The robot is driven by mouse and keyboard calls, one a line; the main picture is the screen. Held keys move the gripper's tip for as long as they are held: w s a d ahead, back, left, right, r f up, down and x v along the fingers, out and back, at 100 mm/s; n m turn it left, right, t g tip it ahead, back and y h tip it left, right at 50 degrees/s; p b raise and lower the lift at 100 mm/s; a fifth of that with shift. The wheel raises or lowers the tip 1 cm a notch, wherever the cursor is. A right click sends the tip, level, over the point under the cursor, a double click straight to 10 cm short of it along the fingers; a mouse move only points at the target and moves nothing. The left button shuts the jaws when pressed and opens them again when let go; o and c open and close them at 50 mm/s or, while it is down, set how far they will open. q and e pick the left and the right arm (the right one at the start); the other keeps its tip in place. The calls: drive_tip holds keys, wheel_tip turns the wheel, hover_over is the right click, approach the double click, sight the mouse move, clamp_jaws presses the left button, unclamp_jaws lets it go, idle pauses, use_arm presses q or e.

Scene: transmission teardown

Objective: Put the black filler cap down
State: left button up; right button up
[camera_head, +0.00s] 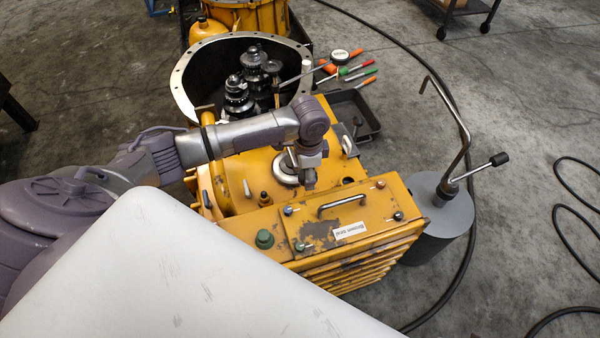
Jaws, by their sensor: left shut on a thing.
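My left gripper (309,178) points down over the yellow gearbox housing (240,170), just right of a round metal flange (287,168). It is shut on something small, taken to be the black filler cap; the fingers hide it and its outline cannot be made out. I cannot tell whether it touches the housing top. A dark round hole (348,181) shows in the housing right of the gripper. My right gripper is not in view.
A green cap (264,239) and a handle (342,201) stand up from the housing. Behind are an open round casing (180,88) with gears, a dark tray (366,125) and several hand tools. A grey cylinder (440,215) with a bent rod stands at right.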

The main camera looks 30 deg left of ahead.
use_arm(q)
wheel_tip(320, 180, down, 4)
drive_tip(key=shift+d+r+b, duration=0.1)
drive_tip(key=shift+b, duration=0.35)
wheel_tip(320, 180, down, 3)
drive_tip(key=shift+f+b, duration=0.1)
drive_tip(key=shift+b, duration=0.5)
drive_tip(key=shift+f, duration=0.1)
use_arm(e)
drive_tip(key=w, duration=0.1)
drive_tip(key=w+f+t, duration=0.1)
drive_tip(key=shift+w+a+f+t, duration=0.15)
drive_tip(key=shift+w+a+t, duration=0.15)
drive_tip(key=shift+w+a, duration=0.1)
use_arm(q)
drive_tip(key=shift+f, duration=0.1)
drive_tip(key=o, duration=1.4)
